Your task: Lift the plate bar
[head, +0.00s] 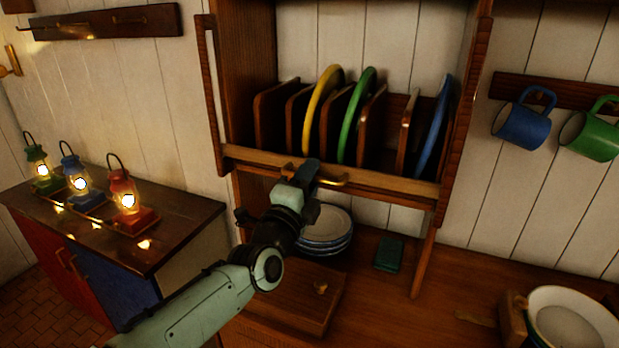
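The wooden plate bar (394,191) runs across the front of the plate rack, low in front of the plates. A brass handle (332,181) sits at its middle. A yellow plate (321,105), a green plate (357,115) and a blue plate (434,127) stand upright between dividers behind it. My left gripper (310,173) is at the bar, at the left end of the handle. It hides that end, and I cannot tell whether its fingers are closed on it. My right gripper is not in view.
Stacked plates (326,232) and a dark green block (389,254) are on the wooden counter (385,310) below. A white bowl (570,318) is at lower right. Blue (521,127) and green (592,135) mugs hang at right. Lit lanterns (125,199) stand on the left cabinet.

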